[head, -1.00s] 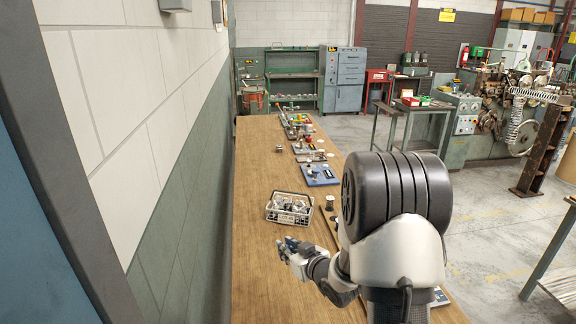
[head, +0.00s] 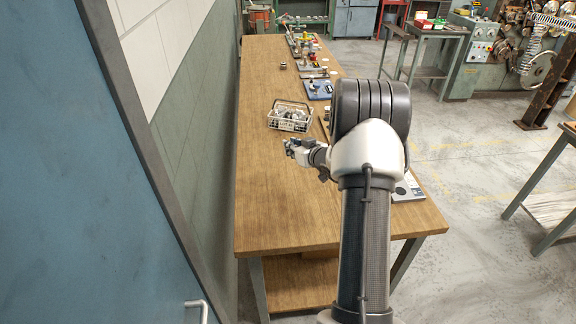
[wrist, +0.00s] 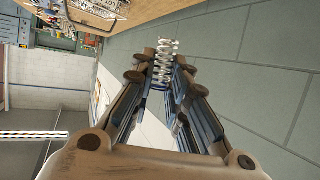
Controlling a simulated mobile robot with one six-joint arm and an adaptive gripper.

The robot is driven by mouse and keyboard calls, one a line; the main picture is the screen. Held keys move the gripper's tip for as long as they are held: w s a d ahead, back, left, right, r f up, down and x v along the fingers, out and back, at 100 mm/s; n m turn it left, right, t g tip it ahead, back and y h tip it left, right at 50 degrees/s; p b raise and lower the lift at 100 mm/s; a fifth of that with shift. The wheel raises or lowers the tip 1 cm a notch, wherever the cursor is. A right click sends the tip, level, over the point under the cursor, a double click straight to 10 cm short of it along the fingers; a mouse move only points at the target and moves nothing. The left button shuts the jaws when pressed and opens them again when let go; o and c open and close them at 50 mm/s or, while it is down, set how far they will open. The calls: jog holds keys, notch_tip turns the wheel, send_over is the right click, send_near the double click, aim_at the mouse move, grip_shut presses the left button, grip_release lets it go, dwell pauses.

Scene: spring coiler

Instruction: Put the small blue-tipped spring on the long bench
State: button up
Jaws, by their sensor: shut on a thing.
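My gripper (wrist: 165,88) is shut on a small metal coil spring (wrist: 168,52), held at the fingertips in the wrist view. Blue shows at the spring's lower end, between the fingers, though the blue finger pads make the tip hard to tell. In the head view my gripper (head: 290,146) is over the long wooden bench (head: 270,205), on the near side of the wire basket. The spring is too small to make out there. I cannot tell its exact height above the bench.
Tools and small fixtures, including a blue plate (head: 318,90), line the bench's right and far parts. The near left bench top is clear. A wall (head: 200,130) runs along the left.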

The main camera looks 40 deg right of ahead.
notch_tip(320, 180, down, 18)
jog(key=b, duration=0.4)
jog(key=shift+r, duration=0.25)
jog(key=shift+f, duration=0.2)
jog(key=o, duration=0.8)
jog(key=shift+r, duration=0.1)
